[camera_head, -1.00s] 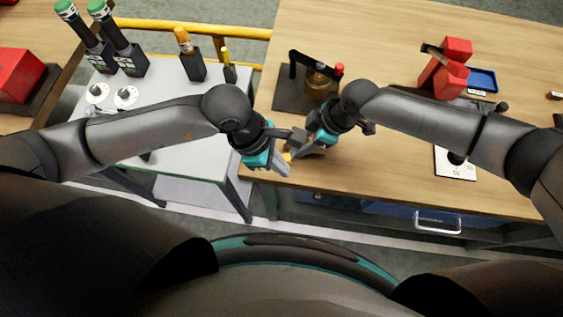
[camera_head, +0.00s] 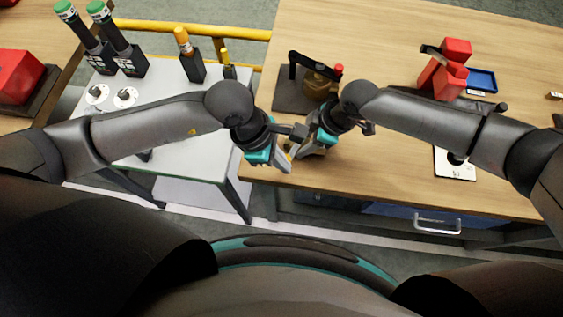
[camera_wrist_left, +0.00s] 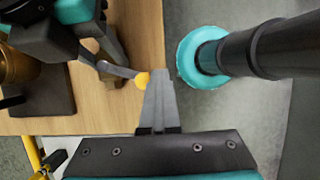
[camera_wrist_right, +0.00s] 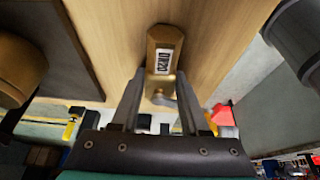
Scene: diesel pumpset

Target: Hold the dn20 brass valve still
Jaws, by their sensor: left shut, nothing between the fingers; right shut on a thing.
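The brass valve (camera_wrist_right: 165,50), with a white DN20 label, lies between the fingers of my right gripper (camera_wrist_right: 154,100) in the right wrist view. My right gripper is shut on it near the front left edge of the wooden bench; in the head view (camera_head: 312,148) the gripper mostly hides the valve. A grey lever with a yellow tip (camera_wrist_left: 142,79) sticks out beside my right gripper in the left wrist view. My left gripper (camera_wrist_left: 158,78) is shut and empty, its fingertips close to the yellow tip; contact is unclear. It also shows in the head view (camera_head: 287,158).
A dark plate (camera_head: 290,98) with a brass part (camera_head: 320,84) stands behind my grippers. Red blocks (camera_head: 452,70) and a blue tray (camera_head: 482,79) are at the back right.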

